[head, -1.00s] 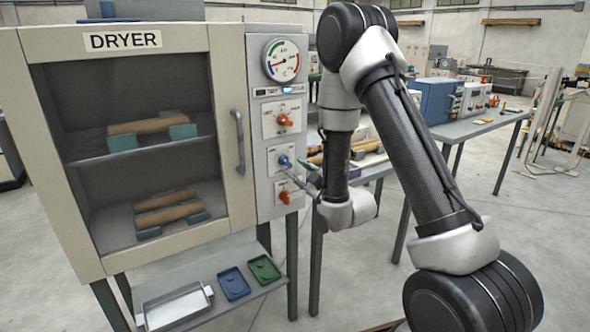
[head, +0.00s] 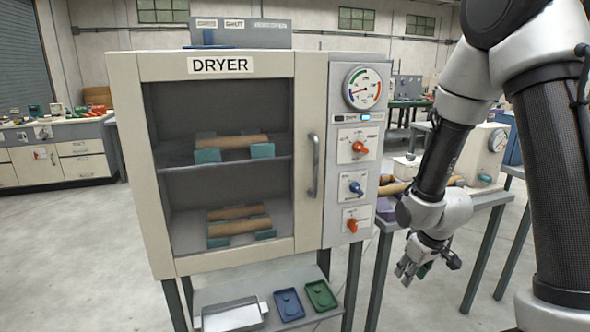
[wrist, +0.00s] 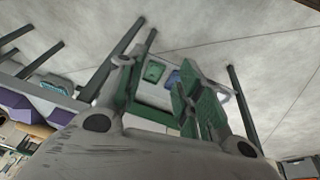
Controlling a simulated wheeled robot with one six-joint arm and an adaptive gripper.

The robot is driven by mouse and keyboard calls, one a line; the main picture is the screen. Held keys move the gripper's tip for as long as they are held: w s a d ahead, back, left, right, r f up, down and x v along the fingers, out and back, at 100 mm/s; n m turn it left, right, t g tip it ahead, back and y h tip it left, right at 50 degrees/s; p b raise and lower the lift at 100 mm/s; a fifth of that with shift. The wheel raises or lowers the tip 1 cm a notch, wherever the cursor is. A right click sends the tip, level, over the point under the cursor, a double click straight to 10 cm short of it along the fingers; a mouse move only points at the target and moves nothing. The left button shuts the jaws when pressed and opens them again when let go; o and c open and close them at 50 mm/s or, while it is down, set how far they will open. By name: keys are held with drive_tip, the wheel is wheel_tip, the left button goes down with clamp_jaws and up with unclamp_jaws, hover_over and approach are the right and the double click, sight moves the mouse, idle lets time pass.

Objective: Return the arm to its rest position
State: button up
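My arm (head: 445,160) hangs down at the right of the head view, with the forearm lowered. My gripper (head: 411,270) points downward beside the dryer's lower right side, apart from its panel. In the wrist view my gripper (wrist: 160,88) is open, with its green-padded fingers spread and nothing held between them. The dryer (head: 215,66) stands to the left with its glazed door shut. Its panel has a blue knob (head: 356,188) between an upper red knob (head: 359,148) and a lower red knob (head: 352,225).
A shelf under the dryer holds a metal tray (head: 233,314), a blue tray (head: 289,304) and a green tray (head: 321,295). A bench (head: 490,199) with equipment stands behind my arm. Brown rolls (head: 238,211) lie inside the dryer. Floor (head: 80,250) at the left is clear.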

drive_tip(key=s+d+r+m, duration=0.2)
drive_tip(key=s+r, duration=0.8)
drive_tip(key=r, duration=0.3)
drive_tip(key=s+d+r+m, duration=0.2)
drive_tip(key=s+d+r, duration=0.1)
drive_tip(key=s+r, duration=0.7)
wheel_tip(320, 180, up, 4)
drive_tip(key=shift+f+m+t, duration=0.25)
drive_tip(key=shift+m+t, duration=0.15)
drive_tip(key=shift+s, duration=0.1)
